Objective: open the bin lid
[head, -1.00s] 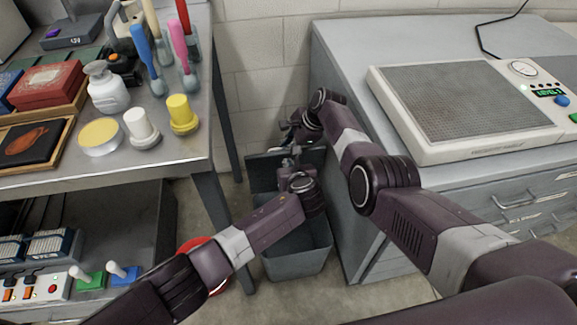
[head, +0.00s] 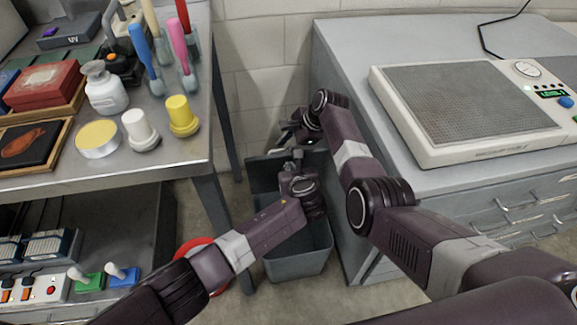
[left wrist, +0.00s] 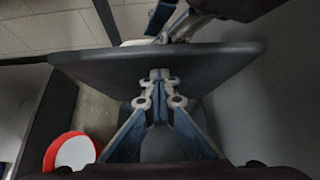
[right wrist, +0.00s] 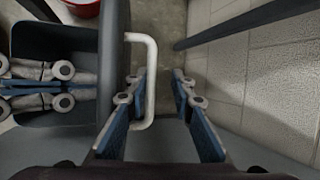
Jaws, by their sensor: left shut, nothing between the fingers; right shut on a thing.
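The grey bin (head: 297,264) stands on the floor between the workbench and the grey cabinet. Its dark lid (head: 258,172) is raised steeply at the bin's back; the left wrist view shows its broad face (left wrist: 110,68). The lid's pale bar handle (right wrist: 150,75) is on the far side. My right gripper (right wrist: 157,92) is behind the lid, its fingers on either side of the handle and shut on it. My left gripper (left wrist: 160,80) is shut and empty at the lid's inner face, above the bin opening. My arms hide part of the bin and lid in the head view.
The workbench (head: 190,160) with brushes and jars stands left, its leg close to the bin. The grey cabinet (head: 345,235) with a panelled device (head: 470,105) stands right. A red round object (head: 190,248) is on the floor left of the bin. A block wall is behind.

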